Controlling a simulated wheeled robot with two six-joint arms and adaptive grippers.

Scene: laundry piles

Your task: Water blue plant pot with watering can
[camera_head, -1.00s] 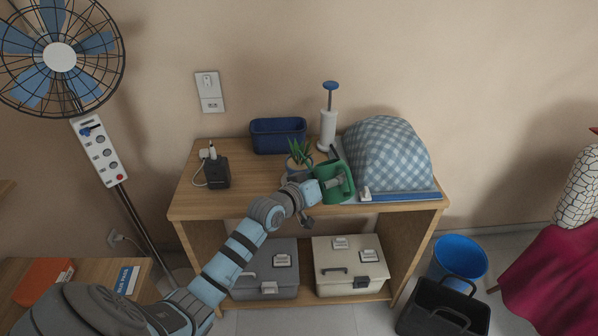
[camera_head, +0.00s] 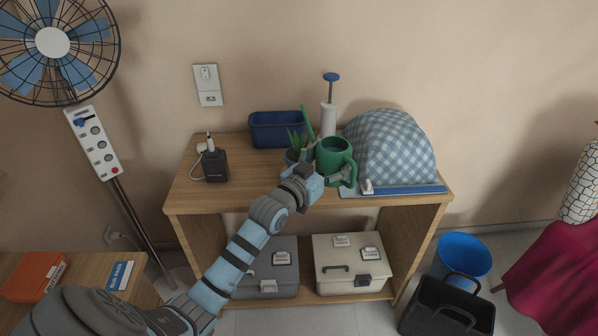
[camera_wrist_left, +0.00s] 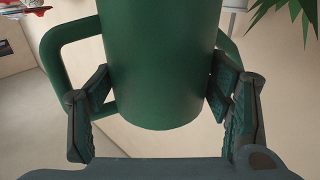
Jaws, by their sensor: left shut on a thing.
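The green watering can (camera_head: 331,160) is above the wooden shelf top, with its round opening facing up, its handle on the right and its spout on the upper left. My left gripper (camera_head: 327,178) is shut on it. In the left wrist view, the jaws (camera_wrist_left: 160,92) sit on both sides of the green can body (camera_wrist_left: 158,50). The small blue plant pot (camera_head: 291,156) stands just left of the can, partly hidden by it and my arm. Its spiky green plant (camera_head: 296,140) shows above, near the spout; leaves also show in the left wrist view (camera_wrist_left: 284,14). My right gripper is out of view.
A dark blue box (camera_head: 277,132) and a white pump bottle (camera_head: 328,125) stand behind. A checked cloth dome (camera_head: 392,148) fills the right of the shelf top. A black plug block (camera_head: 213,165) is at left; the wood between it and the pot is clear.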

